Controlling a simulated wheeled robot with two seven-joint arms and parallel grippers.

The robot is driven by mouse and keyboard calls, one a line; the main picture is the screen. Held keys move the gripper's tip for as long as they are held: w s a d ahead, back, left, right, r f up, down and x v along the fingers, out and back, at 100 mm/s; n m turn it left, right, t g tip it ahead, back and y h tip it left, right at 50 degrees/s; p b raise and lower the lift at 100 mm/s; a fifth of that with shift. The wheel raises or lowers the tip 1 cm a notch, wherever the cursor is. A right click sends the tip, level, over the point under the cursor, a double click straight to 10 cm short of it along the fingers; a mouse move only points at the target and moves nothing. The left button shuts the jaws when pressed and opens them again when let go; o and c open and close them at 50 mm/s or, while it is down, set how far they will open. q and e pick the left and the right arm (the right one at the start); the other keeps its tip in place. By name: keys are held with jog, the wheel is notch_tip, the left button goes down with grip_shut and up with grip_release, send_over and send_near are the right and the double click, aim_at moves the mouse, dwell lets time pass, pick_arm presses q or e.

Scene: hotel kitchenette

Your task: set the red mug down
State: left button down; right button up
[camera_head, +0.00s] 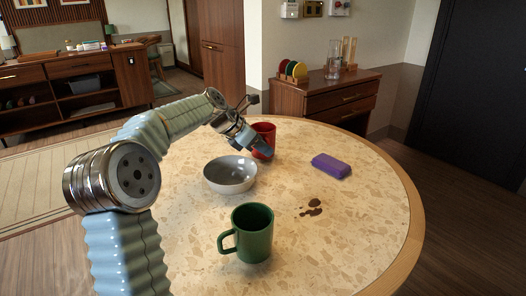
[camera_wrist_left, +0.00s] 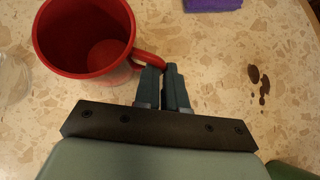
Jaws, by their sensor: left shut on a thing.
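The red mug (camera_head: 264,133) is at the far side of the round table (camera_head: 290,255), behind the grey bowl. It also shows in the left wrist view (camera_wrist_left: 84,32), upright and empty, with its handle (camera_wrist_left: 149,60) toward my gripper. My left gripper (camera_head: 262,149) is shut on the mug's handle; in the left wrist view its fingertips (camera_wrist_left: 166,72) meet at the handle. Whether the mug's base touches the table is hard to tell. My right gripper is not in view.
A grey bowl (camera_head: 230,174) stands just in front of the mug. A green mug (camera_head: 252,232) is nearer to me. A purple sponge (camera_head: 331,166) and a brown spill (camera_head: 311,207) are to the right. The table's right front is clear.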

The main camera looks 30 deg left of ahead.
pick_arm(q)
jog(key=s+d+f+v, duration=0.1)
jog(key=s+v, duration=0.1)
jog(key=v, duration=1.6)
jog(key=shift+s+d, duration=0.2)
jog(key=shift+s, duration=0.05)
